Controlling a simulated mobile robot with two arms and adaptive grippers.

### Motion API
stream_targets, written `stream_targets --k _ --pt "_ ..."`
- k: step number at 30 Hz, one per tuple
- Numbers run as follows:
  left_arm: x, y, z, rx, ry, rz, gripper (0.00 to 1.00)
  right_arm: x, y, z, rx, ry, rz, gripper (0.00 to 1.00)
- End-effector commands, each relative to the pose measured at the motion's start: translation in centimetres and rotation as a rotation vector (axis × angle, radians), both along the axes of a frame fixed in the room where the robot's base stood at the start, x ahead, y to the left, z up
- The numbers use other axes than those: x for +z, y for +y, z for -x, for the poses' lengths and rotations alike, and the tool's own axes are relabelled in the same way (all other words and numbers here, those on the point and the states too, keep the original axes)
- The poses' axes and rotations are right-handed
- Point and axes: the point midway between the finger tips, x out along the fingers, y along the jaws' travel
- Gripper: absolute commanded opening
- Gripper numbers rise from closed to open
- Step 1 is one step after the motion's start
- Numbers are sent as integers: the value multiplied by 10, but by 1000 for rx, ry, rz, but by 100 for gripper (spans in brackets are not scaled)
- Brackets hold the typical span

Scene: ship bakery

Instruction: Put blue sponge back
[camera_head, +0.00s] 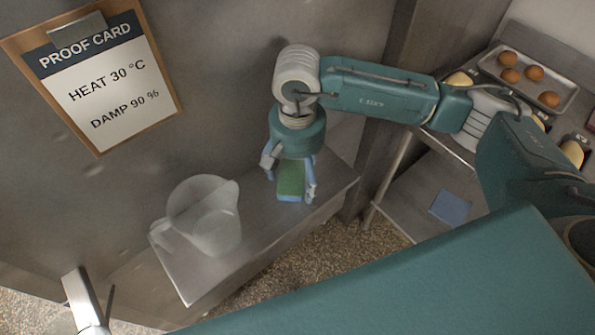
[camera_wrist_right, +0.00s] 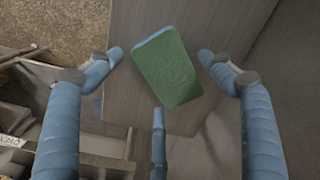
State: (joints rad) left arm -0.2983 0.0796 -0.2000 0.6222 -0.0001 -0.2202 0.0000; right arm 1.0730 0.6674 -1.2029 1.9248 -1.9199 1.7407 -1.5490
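The blue sponge (camera_head: 291,180) has a green top face and a blue edge. It is at the steel shelf (camera_head: 190,280) in front of the proofer wall, right of a clear jug. My right gripper (camera_head: 290,188) is over it with fingers spread to either side. In the right wrist view the sponge (camera_wrist_right: 168,68) sits between the spread blue fingertips (camera_wrist_right: 160,57), turned at an angle, with gaps visible on both sides. I cannot tell whether the third finger touches it.
A translucent jug (camera_head: 208,218) stands on the shelf left of the sponge. A blue square (camera_head: 450,207) lies on the lower level of the rack at right. A tray (camera_head: 548,78) with several brown buns is above it. A proof card (camera_head: 95,75) hangs at upper left.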

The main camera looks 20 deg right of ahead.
Motion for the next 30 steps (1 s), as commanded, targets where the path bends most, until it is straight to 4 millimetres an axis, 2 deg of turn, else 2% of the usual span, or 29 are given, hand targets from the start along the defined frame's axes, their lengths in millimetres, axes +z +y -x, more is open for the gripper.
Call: stream_targets --k 5,8,21,24,30 --pt "-2 0 6 0 9 -1 38 3 0 -1 0 -3 -1 80" --pt "-6 0 7 0 9 -1 38 13 1 -2 0 -4 -2 80" --pt "-29 0 4 -1 6 0 38 99 1 -2 0 -7 -2 80" --pt "-31 0 4 -1 5 0 38 112 1 -1 0 -5 -2 80" --pt "-32 0 3 0 4 0 38 121 0 0 0 -1 0 80"
